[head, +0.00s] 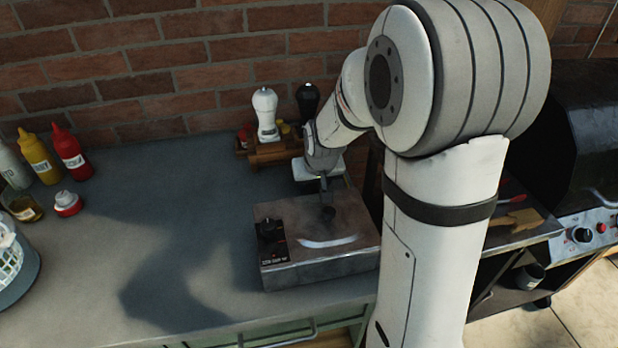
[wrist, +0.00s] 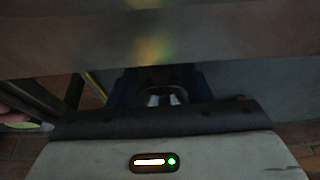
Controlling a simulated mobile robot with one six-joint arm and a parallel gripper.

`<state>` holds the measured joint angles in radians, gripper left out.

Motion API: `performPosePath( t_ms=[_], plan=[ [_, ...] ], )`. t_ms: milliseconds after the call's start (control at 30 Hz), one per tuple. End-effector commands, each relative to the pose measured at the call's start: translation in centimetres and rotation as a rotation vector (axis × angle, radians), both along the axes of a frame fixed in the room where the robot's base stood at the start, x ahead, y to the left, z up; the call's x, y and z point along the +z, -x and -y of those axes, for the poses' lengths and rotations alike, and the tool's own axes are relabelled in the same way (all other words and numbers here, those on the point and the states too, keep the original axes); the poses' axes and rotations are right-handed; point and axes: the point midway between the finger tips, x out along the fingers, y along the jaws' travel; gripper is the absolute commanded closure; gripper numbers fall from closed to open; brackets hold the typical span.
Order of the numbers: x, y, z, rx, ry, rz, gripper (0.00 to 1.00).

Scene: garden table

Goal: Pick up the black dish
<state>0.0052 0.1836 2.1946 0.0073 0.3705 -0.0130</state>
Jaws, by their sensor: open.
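My gripper (head: 324,194) reaches down over the hot plate (head: 280,210), with its fingers close above the plate's top. It is open, though the fingers are small and dark in the head view. I cannot make out a black dish for certain. A small dark shape (head: 327,214) shows on the plate right under the fingers; I cannot tell whether it is the dish, a shadow or part of the gripper. The wrist view is dark. It shows a small shiny thing (wrist: 165,97) behind a dark bar of my gripper, and a grey surface across the top.
A wooden rack (head: 268,152) with a white mill (head: 265,113) and a black mill (head: 308,100) stands behind the gripper, near the brick wall. A red bottle (head: 70,153) and a yellow bottle (head: 39,158) stand at left. A grill (head: 585,140) is at right. The counter's middle is clear.

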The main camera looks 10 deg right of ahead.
Motion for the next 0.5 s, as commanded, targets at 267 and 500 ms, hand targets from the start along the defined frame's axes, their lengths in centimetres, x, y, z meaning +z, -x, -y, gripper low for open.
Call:
performPosePath(
  t_ms=[267,500],
  plan=[
    [-0.09,-0.03,-0.01,0.000,0.000,0.000,0.59],
    [-0.07,-0.02,-0.01,0.000,0.000,0.000,0.78]
  ],
)
